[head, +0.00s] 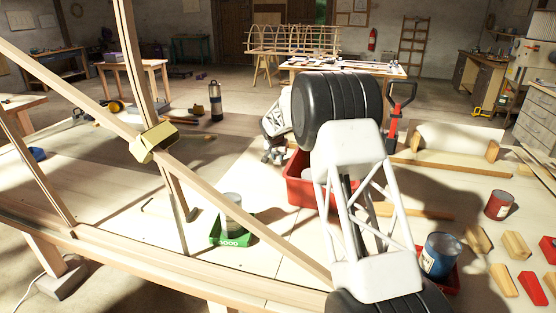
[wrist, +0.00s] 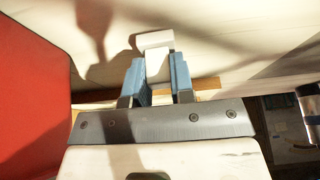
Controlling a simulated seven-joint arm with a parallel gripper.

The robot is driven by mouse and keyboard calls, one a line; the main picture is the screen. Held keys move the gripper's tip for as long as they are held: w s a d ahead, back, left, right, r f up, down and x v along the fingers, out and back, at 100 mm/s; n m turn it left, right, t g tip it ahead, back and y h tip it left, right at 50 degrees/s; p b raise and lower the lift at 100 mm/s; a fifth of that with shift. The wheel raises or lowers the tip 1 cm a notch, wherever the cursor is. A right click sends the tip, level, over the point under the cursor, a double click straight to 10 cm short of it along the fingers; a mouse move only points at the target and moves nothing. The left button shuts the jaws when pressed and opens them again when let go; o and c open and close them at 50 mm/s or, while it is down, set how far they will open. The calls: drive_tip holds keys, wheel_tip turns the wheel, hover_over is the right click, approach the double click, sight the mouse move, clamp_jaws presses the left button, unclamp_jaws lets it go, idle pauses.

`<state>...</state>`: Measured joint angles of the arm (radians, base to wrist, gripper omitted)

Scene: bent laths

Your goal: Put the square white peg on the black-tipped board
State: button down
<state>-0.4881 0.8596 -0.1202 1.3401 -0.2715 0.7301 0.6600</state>
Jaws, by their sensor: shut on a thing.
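In the wrist view my gripper (wrist: 158,66) has its two blue fingers closed on the sides of a white square peg (wrist: 154,41). A wider white end of the peg stands out beyond the fingertips. A strip of tan wood (wrist: 207,84) shows behind the fingers; I cannot tell whether the peg touches it. I cannot make out a black tip on any board in either view.
A red crate (head: 301,184) stands left of my arm; a large red surface (wrist: 30,90) fills the wrist view's left side. A green tray (head: 232,238) holds a grey can. A blue can (head: 440,254), a red can (head: 499,205) and wooden blocks (head: 515,245) lie right. Slanting laths (head: 250,215) cross the left.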

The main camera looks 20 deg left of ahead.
wheel_tip(320, 180, up, 9)
drive_tip(key=shift+f, duration=0.2)
idle(0.5)
idle(0.5)
drive_tip(key=s+a+n+g+y, duration=0.1)
drive_tip(key=s+a+n, duration=0.5)
drive_tip(key=s, duration=0.8)
drive_tip(key=s+a+r+n+g+y, duration=0.1)
drive_tip(key=s+a+n+g+y, duration=0.1)
drive_tip(key=s+a+n, duration=0.4)
drive_tip(key=s+a+r+n+g+y, duration=0.1)
drive_tip(key=s+a+n, duration=0.5)
drive_tip(key=s+a, duration=0.6)
drive_tip(key=s, duration=1)
drive_tip(key=shift+a+r+y, duration=0.15)
drive_tip(key=shift+a+y, duration=0.15)
drive_tip(key=shift+a, duration=0.1)
drive_tip(key=shift+f, duration=3.15)
